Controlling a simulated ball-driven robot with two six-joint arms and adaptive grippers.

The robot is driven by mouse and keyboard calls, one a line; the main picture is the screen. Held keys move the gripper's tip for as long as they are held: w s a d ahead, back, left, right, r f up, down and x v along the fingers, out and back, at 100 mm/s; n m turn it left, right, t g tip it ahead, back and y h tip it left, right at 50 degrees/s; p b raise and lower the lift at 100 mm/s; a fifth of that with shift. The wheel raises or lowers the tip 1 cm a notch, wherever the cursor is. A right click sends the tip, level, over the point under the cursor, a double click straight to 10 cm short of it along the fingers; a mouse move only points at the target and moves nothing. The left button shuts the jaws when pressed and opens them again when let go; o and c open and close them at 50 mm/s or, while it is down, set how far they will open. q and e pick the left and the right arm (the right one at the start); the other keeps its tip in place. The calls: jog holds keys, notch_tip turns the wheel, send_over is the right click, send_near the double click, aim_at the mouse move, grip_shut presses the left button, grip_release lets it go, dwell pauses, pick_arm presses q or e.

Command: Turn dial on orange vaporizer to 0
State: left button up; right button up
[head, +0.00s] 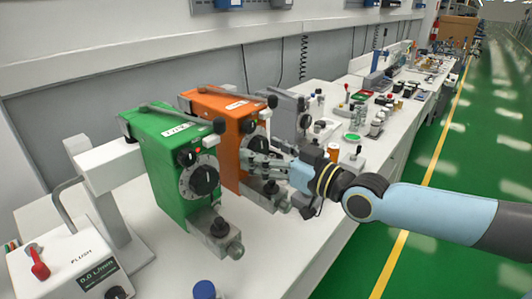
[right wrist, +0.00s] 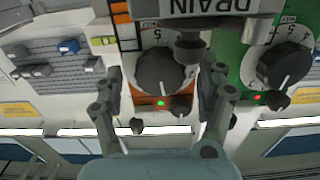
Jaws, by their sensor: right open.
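The orange vaporizer (head: 217,112) stands on the white bench between the green vaporizer (head: 163,150) and a grey one. Its black dial (head: 257,144) is partly hidden by my right gripper (head: 262,158) in the head view. In the right wrist view, which looks upside down, the dial (right wrist: 158,72) sits between the two fingers of the open right gripper (right wrist: 163,80). One finger is on each side; I cannot tell whether either touches it. A pale pointer mark shows on the dial, but its exact setting is unclear. My left gripper is not in view.
The green vaporizer's dial (right wrist: 284,65) is close beside the right gripper. A block marked DRAIN (right wrist: 195,8) juts out near the orange dial. A flush unit (head: 65,262) stands at the front left. Bottles and small items crowd the bench farther back.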

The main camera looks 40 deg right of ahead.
jog(key=c, duration=1.2)
jog(key=shift+o, duration=0.2)
jog(key=shift+m, duration=0.7)
jog(key=o, duration=1.2)
jog(key=shift+c, duration=0.2)
jog(key=s+d, duration=0.1)
jog(key=s, duration=1.1)
